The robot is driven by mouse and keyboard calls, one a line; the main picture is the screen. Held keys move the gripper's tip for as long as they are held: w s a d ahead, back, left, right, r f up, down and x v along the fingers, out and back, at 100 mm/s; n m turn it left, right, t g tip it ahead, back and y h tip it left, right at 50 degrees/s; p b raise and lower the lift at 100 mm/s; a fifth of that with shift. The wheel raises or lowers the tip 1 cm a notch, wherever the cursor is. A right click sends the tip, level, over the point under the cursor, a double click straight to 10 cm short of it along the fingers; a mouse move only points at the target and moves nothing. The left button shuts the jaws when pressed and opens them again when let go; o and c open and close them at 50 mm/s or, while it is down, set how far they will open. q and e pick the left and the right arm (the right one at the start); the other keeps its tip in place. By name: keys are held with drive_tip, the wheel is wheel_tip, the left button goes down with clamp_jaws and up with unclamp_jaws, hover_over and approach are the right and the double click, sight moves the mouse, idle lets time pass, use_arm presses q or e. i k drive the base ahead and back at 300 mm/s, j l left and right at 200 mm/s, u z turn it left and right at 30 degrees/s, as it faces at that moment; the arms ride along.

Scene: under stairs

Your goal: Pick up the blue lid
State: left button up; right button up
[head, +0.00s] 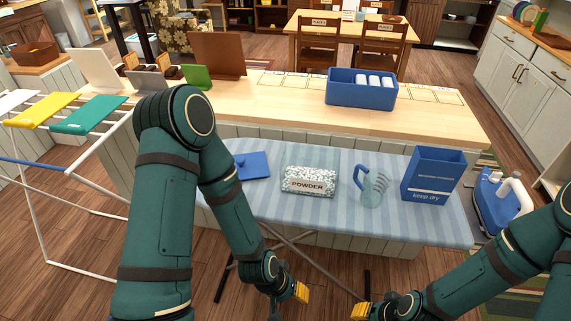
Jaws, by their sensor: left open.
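The blue lid (256,165) lies flat on the striped ironing board (330,222), at the board's left end. Its left part is hidden behind my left arm. My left gripper (299,293) is open and empty, low in front of the board, apart from the lid and nearer to me. My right gripper (360,311) is at the bottom edge of the head view, right of the left one. Its fingers are cut off by the frame, so I cannot tell its opening.
On the board stand a powder pack (308,181), a clear jug (374,188) with a blue handle and a blue "keep dry" box (433,175). Behind is a wooden counter (285,105) with a blue bin (361,90). A drying rack (45,195) stands left.

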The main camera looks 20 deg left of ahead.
sight(241, 164)
drive_tip(key=j+z, duration=0.5)
drive_tip(key=z, duration=0.2)
drive_tip(key=j+z, duration=0.35)
drive_tip(key=k+j+z, duration=0.25)
drive_tip(key=j, duration=0.15)
drive_tip(key=k+j+z, duration=0.35)
drive_tip(key=k+j, duration=0.15)
drive_tip(key=j, duration=0.2)
drive_tip(key=k+j, duration=0.25)
drive_tip(key=j, duration=0.2)
drive_tip(key=j+z, duration=0.05)
